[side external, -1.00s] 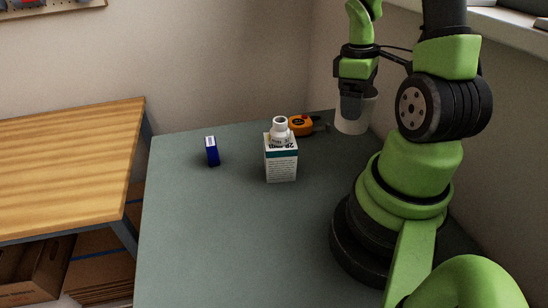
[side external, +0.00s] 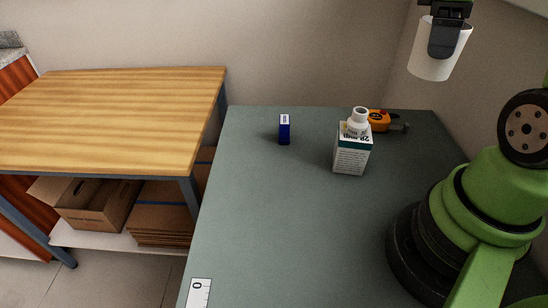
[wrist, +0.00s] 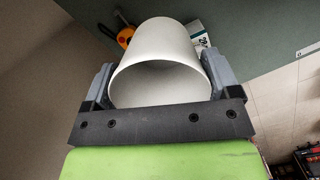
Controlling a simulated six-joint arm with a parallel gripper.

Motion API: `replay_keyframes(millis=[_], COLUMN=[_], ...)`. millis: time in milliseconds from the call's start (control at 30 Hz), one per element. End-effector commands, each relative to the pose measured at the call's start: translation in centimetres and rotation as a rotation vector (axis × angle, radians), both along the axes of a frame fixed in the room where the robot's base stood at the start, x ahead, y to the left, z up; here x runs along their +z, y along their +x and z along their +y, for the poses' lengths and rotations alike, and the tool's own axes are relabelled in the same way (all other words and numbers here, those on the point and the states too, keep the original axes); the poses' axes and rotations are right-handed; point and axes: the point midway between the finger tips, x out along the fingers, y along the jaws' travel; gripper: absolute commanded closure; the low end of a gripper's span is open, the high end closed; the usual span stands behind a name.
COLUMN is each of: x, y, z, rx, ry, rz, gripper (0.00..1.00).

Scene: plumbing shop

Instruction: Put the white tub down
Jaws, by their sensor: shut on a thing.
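The white tub (side external: 427,62) is held in my gripper (side external: 443,42), high above the back right part of the grey-green table (side external: 270,220), clear of its top. It is slightly tilted in the side view. In the wrist view the tub (wrist: 160,50) sits between the two grey fingers of my gripper (wrist: 160,80), with its open mouth towards the camera; it looks empty. My gripper is shut on the tub's sides. The tub hides part of the table behind it in the wrist view.
A ruler (side external: 198,292) lies at front left. The table's middle is clear.

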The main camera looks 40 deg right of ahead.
Motion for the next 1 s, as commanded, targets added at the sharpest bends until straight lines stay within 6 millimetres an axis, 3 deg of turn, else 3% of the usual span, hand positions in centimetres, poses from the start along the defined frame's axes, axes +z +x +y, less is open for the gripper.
replay_keyframes(millis=[167, 300, 433, 700, 933, 1000], x=[0.0, 0.0, 0.0, -0.1, -0.2, -1.1], y=[4.8, 8.4, 10.8, 12.4, 12.3, 12.2], z=[3.7, 8.3, 13.4, 21.6, 26.0, 26.1], rx=[0.316, 0.614, 0.888, 1.275, 1.468, 1.478], ry=[0.001, 0.002, 0.001, 0.001, 0.0, 0.001], rz=[-0.002, -0.001, -0.001, -0.001, 0.0, 0.006], gripper=[0.4, 0.4, 0.4, 0.4, 0.4, 0.4])
